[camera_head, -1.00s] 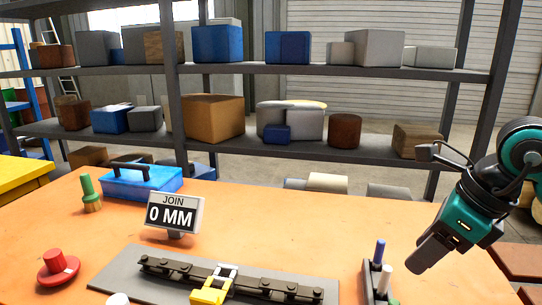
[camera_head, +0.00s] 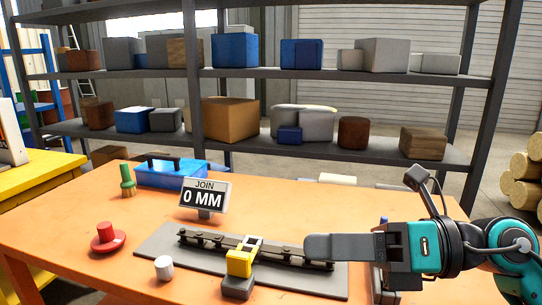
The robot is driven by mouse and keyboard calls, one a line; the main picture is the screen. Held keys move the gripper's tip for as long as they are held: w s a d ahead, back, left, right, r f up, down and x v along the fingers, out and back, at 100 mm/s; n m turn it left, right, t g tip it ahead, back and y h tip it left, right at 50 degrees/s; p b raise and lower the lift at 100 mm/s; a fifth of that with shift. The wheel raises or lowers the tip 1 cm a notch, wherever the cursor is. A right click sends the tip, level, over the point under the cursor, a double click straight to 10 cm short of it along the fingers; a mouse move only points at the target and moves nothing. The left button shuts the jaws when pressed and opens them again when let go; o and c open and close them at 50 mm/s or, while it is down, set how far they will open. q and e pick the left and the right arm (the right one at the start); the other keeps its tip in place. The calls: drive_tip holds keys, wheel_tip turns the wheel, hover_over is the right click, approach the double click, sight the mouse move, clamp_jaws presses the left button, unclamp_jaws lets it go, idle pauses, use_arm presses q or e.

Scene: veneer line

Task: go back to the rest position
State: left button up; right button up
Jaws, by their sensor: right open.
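My right gripper (camera_head: 318,247) reaches in from the right edge, its grey fingers pointing left. It is open, and I see nothing in it. In the picture its fingertips overlap the right part of the dark chain-like rail (camera_head: 205,239); I cannot tell how high above it they are. The rail lies on a grey plate (camera_head: 160,245) with a yellow clamp (camera_head: 241,262) at its middle. My left gripper is not in view.
On the orange table (camera_head: 60,220) are a JOIN 0 MM display (camera_head: 204,197), a blue toolbox (camera_head: 172,176), a green-handled brush (camera_head: 127,181), a red knob (camera_head: 108,238) and a white cylinder (camera_head: 164,268). A small rack (camera_head: 377,285) is partly hidden by my right arm. Loaded shelves (camera_head: 270,73) stand behind.

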drive_tip(key=w+d+r+m+t+y, duration=0.1)
drive_tip(key=w+d+r+m+t, duration=0.15)
drive_tip(key=m+t, duration=0.5)
drive_tip(key=w+d+r+m+t, duration=0.1)
drive_tip(key=d+r+m+t, duration=0.15)
drive_tip(key=m+t, duration=0.55)
drive_tip(key=w+d+f+m+t+h, duration=0.1)
drive_tip(key=w+d+f+m+h, duration=0.1)
drive_tip(key=d+f+m+h, duration=0.55)
drive_tip(key=w+d+f+m+h, duration=0.15)
drive_tip(key=f+m+h, duration=0.35)
drive_tip(key=m+h, duration=0.65)
drive_tip(key=s+d+f+m+g, duration=0.1)
drive_tip(key=s+f+m+g, duration=0.25)
drive_tip(key=f, duration=0.35)
drive_tip(key=s+d+f+m+g, duration=0.2)
drive_tip(key=s+f+m+g, duration=0.15)
drive_tip(key=f, duration=0.35)
drive_tip(key=s+a+f+g+y, duration=0.1)
drive_tip(key=s+a+f+g, duration=0.2)
drive_tip(key=s+f+g, duration=0.85)
drive_tip(key=w+a+f+t+y+p, duration=0.1)
drive_tip(key=w+f+t, duration=0.4)
drive_tip(key=t, duration=0.5)
drive_tip(key=shift+a+f+y, duration=0.55)
drive_tip(key=shift+a+y, duration=0.05)
drive_tip(key=shift+a, duration=0.45)
